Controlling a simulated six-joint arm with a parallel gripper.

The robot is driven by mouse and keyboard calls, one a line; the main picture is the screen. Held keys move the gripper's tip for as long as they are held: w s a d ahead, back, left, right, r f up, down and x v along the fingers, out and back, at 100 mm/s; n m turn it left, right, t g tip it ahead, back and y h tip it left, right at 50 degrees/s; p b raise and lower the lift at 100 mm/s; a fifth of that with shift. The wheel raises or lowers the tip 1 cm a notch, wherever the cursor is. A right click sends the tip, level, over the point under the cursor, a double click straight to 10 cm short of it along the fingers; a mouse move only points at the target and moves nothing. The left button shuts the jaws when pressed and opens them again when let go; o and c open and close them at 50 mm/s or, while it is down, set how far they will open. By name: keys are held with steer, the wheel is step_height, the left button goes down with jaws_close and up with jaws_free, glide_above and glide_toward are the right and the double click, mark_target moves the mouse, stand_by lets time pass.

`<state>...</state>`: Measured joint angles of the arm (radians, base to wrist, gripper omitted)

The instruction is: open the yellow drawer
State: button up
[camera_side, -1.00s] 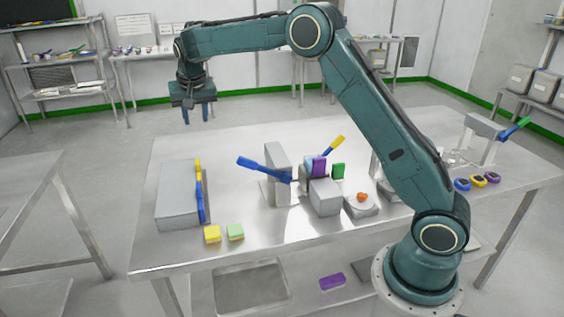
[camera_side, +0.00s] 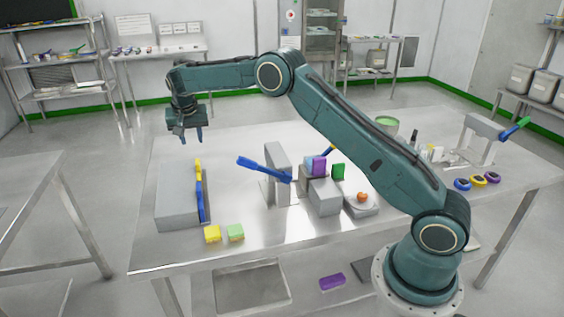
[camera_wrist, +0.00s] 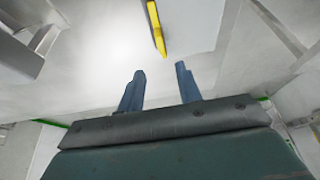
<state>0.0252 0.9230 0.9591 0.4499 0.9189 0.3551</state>
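The yellow drawer front (camera_side: 198,172) is a narrow upright strip on the right side of a grey box (camera_side: 175,205) at the table's left end. A blue front (camera_side: 200,206) sits beside it, nearer the side camera. In the wrist view a yellow strip (camera_wrist: 156,28) lies ahead, beyond the fingertips. My gripper (camera_side: 192,138) is in the air above the table, over the far side of the box, touching nothing. In the wrist view (camera_wrist: 160,70) its two blue-grey fingers are apart with nothing between them. The yellow front looks flush with the box.
The table between box and stand is clear.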

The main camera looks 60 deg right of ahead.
mark_target(197, 162)
steer(key=x, duration=1.2)
steer(key=shift+f, duration=0.1)
jaws_close()
